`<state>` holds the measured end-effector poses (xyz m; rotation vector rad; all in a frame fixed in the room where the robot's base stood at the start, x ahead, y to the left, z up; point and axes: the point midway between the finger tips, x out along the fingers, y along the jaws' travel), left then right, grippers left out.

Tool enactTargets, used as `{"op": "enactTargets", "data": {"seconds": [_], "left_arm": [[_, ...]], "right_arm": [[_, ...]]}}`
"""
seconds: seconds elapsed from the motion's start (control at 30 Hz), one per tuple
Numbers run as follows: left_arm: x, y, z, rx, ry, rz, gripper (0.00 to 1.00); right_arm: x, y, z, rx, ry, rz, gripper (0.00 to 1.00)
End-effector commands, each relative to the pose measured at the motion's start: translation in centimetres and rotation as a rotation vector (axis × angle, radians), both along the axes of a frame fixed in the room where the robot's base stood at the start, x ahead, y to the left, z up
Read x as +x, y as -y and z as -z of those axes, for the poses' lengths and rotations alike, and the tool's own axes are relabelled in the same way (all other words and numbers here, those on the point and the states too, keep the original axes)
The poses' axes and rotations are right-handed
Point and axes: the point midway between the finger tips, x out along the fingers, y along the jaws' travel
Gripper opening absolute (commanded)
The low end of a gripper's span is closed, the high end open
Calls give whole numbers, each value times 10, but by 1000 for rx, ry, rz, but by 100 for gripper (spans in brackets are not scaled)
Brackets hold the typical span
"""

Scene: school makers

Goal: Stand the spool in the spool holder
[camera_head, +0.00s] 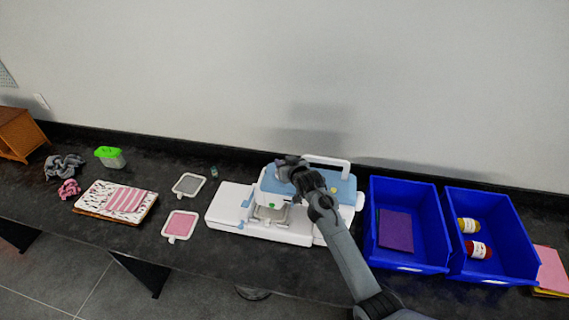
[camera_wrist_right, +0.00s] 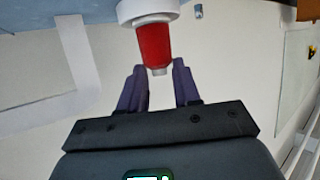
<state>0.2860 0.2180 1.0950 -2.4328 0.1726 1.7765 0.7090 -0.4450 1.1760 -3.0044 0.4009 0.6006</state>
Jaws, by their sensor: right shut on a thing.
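A red spool (camera_wrist_right: 154,45) shows in the right wrist view, at the tips of my right gripper's two purple fingers. My right gripper (camera_wrist_right: 158,72) is shut on it. A white round part (camera_wrist_right: 147,10) sits at the spool's far end; I cannot tell whether it belongs to the spool or to the holder. In the head view my right gripper (camera_head: 284,168) is over the blue-topped white sewing machine (camera_head: 341,188), near its back left. The spool is hard to make out there, and I cannot clearly pick out the spool holder. My left gripper is not in view.
Two blue bins (camera_head: 408,266) stand right of the machine. Embroidery frames (camera_head: 181,225), folded cloth (camera_head: 100,196) and a green-lidded container (camera_head: 110,157) lie left. A small bottle-like thing (camera_head: 214,172) stands near the wall. The dark counter between the cloth and frames is clear.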

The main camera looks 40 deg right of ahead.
Motion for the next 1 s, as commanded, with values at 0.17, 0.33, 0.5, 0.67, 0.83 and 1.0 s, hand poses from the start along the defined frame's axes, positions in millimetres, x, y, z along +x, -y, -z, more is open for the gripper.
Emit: {"op": "enactTargets", "data": {"seconds": [0.17,0.33,0.5,0.67,0.83,1.0], "left_arm": [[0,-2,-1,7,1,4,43],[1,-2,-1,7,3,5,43],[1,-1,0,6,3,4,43],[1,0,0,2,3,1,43],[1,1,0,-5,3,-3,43],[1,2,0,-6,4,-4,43]], "right_arm": [[0,0,6,-1,2,0,3],[0,0,6,-1,2,0,3],[0,0,10,0,1,0,3],[0,0,13,-1,1,1,37],[0,0,13,0,1,0,58],[0,0,13,0,1,0,58]]}}
